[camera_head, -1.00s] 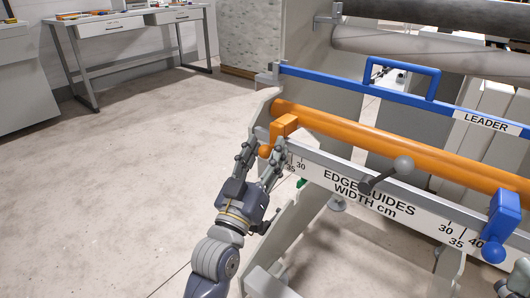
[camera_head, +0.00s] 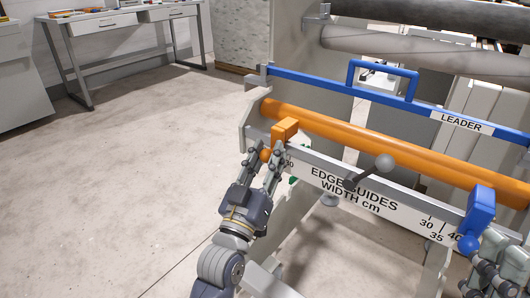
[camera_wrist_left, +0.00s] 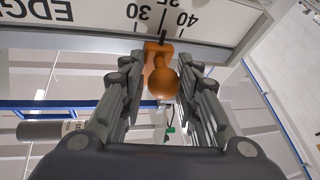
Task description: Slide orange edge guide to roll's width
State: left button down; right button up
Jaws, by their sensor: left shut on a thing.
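The orange edge guide (camera_head: 286,129) sits on the white scale rail (camera_head: 345,190) near its left end, against the orange roll (camera_head: 380,143). My left gripper (camera_head: 270,160) is shut on the guide's round orange knob, which shows between the fingers in the left wrist view (camera_wrist_left: 163,83). There the guide's dark pointer (camera_wrist_left: 163,37) lies between the 30 and 40 marks. The blue edge guide (camera_head: 481,207) with its blue knob (camera_head: 468,243) is at the rail's right. My right gripper (camera_head: 483,258) is beside that knob at the right edge; its grip is unclear.
A grey ball-ended lever (camera_head: 385,162) stands out in front of the rail's middle. A blue leader bar (camera_head: 330,85) with a handle runs behind the orange roll. A desk (camera_head: 125,24) stands far back left. The floor at left is clear.

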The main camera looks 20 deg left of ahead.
pick_arm(q)
jog(key=shift+a, duration=0.1)
jog(key=c, duration=1.3)
grip_release()
jog(key=shift+f, duration=0.1)
jog(key=v, duration=1.2)
